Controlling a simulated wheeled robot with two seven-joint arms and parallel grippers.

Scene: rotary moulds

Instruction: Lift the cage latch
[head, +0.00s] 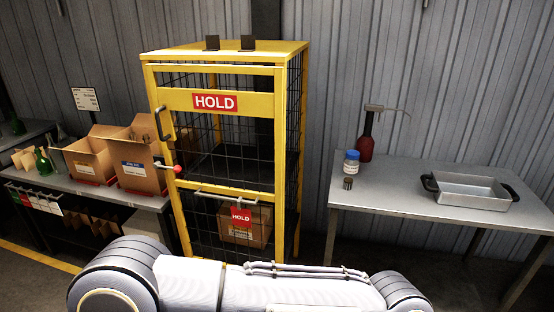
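A yellow cage (293,150) with black wire mesh and a red HOLD sign stands in the middle against the wall. Its front door has a dark vertical handle (159,123) at the upper left. A latch lever with a red knob (177,169) sits at the left edge below that handle. A grey horizontal bar (226,198) crosses the lower front. The cage door looks closed. A carton with a HOLD label (259,232) stands inside at the bottom. One of my arms crosses the bottom of the view. Neither gripper is in view.
A left bench (130,194) carries open cartons (138,155), a green bottle (42,162) and a small sign. Floor shows between cage and right table.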

